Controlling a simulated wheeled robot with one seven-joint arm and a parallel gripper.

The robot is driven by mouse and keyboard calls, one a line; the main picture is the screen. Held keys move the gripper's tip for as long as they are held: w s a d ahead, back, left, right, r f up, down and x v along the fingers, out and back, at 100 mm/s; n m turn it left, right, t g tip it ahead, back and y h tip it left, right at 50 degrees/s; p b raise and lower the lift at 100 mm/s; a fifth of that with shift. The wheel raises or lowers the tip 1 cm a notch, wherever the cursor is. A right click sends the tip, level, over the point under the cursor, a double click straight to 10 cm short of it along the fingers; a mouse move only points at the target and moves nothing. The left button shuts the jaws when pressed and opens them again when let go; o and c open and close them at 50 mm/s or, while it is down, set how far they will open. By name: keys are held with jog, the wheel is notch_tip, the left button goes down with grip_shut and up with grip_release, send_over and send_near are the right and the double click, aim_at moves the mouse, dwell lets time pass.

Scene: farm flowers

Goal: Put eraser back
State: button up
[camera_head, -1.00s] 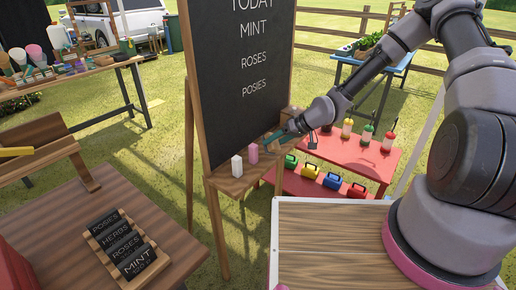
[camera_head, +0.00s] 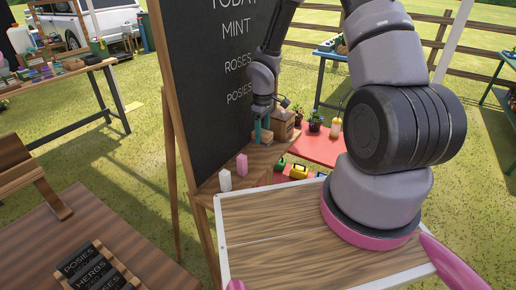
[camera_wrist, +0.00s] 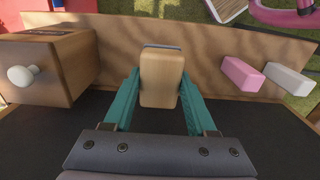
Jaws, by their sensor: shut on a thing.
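My gripper (camera_head: 262,132) points down over the wooden ledge (camera_head: 208,186) of the chalkboard easel. In the wrist view its teal fingers (camera_wrist: 160,95) are shut on the eraser (camera_wrist: 162,78), a light wooden block with a thin dark and bluish layer at its far edge. The eraser is above or at the ledge; I cannot tell whether it touches. In the head view the eraser is hard to make out between the fingers. The chalkboard (camera_head: 212,85) with white writing rises behind the ledge.
A pink chalk block (camera_wrist: 242,74) and a white chalk block (camera_wrist: 287,81) stand on the ledge to one side. A small wooden drawer box (camera_wrist: 48,68) with a round knob is on the other side. A red table (camera_head: 318,148) with pots and bottles stands beyond.

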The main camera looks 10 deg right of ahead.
aim_at(263, 132)
notch_tip(263, 132, down, 6)
dwell(0.4)
jog(key=o, duration=1.2)
notch_tip(263, 132, up, 12)
jog(key=shift+r, duration=0.1)
